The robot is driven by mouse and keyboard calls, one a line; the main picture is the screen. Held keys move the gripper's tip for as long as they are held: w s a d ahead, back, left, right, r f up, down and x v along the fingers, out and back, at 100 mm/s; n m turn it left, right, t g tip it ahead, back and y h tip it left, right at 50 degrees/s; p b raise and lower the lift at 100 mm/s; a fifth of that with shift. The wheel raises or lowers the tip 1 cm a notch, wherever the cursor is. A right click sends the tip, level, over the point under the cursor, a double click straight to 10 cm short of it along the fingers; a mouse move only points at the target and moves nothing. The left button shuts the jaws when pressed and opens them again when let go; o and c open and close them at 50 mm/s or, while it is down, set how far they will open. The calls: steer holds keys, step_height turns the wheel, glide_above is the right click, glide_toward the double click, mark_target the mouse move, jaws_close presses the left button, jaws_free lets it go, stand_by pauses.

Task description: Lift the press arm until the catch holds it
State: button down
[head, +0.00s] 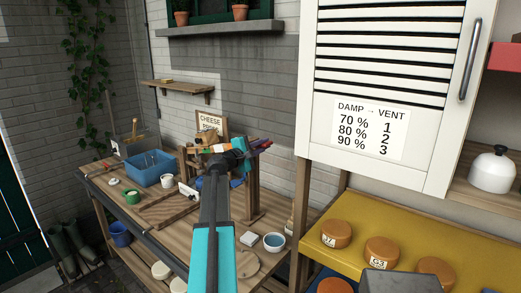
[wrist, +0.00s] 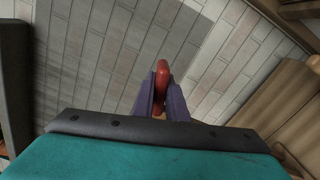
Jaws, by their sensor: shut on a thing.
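The cheese press stands on the wooden bench, with its wooden post (head: 252,198) showing below my gripper and arm. My gripper (head: 262,145) is at the height of the press top, in front of the brick wall. In the wrist view its two purple fingers (wrist: 162,100) are shut on a red rounded handle (wrist: 162,68), which sticks up past the fingertips. The handle looks like the end of the press arm. My own arm hides most of the press arm and the catch, so I cannot tell whether the catch holds it.
A "cheese press" sign (head: 211,123) is behind. A white vented cabinet (head: 385,80) and a yellow shelf (head: 410,245) with cheeses bound the right side.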

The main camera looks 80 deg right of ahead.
steer(key=shift+w, duration=0.3)
steer(key=c, duration=1.8)
jaws_free()
steer(key=shift+o, duration=0.2)
steer(key=shift+s, duration=0.1)
steer(key=shift+a, duration=0.1)
steer(key=shift+w+a+b, duration=0.25)
steer(key=shift+a+b, duration=0.05)
steer(key=shift+a, duration=0.2)
steer(key=b+v, duration=0.3)
steer(key=v, duration=0.9)
steer(key=shift+w+a+b, duration=0.2)
steer(key=shift+b, duration=0.1)
steer(key=shift+f, duration=0.1)
